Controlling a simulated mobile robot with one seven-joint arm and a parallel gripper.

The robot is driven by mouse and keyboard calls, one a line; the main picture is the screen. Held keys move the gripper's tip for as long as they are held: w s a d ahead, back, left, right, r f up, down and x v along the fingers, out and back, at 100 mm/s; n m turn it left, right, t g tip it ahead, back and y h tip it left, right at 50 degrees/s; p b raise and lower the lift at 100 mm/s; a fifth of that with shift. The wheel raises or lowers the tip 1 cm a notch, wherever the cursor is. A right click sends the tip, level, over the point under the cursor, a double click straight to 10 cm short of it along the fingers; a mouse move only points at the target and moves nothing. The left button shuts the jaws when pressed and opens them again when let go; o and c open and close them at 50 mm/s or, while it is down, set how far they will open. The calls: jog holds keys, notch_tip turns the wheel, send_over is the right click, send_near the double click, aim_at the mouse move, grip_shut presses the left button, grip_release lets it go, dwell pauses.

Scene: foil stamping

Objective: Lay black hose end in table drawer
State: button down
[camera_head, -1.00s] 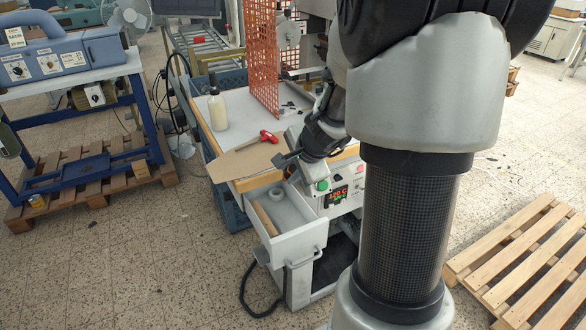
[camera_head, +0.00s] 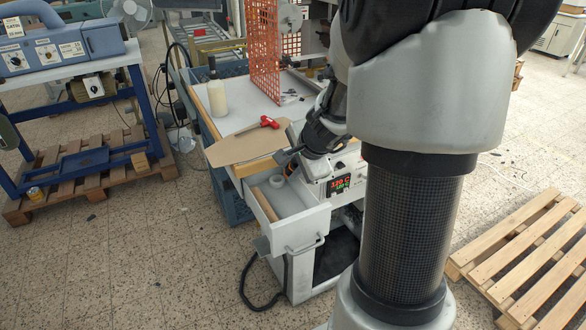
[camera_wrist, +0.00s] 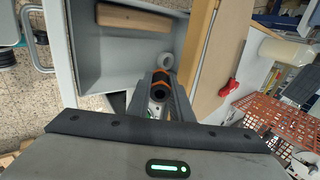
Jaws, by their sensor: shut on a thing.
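The table drawer (camera_head: 301,230) is pulled open at the front of the work table. A wooden block and a pale ring-shaped roll lie inside it. The drawer also shows in the wrist view (camera_wrist: 110,65). My gripper (camera_head: 285,158) is above the inner end of the drawer, near the table's front edge. In the wrist view my gripper (camera_wrist: 160,98) is shut on a dark round tube end (camera_wrist: 160,77) with an orange band, which appears to be the black hose end. A black hose (camera_head: 246,284) hangs below the drawer and curls on the floor.
A brown board (camera_head: 232,149) and a red-handled tool (camera_head: 269,122) lie on the table beside the drawer. A bottle (camera_head: 216,95) and an orange mesh guard (camera_head: 264,50) stand behind. A control panel (camera_head: 338,184) is right of my gripper.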

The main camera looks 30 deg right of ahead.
jog(key=shift+f+b, duration=2.95)
jog(key=shift+f, duration=0.05)
jog(key=c, duration=1.5)
grip_release()
jog(key=p+v, duration=1)
jog(key=v, duration=0.7)
jog(key=shift+s+r+p, duration=0.2)
jog(key=shift+p, duration=0.1)
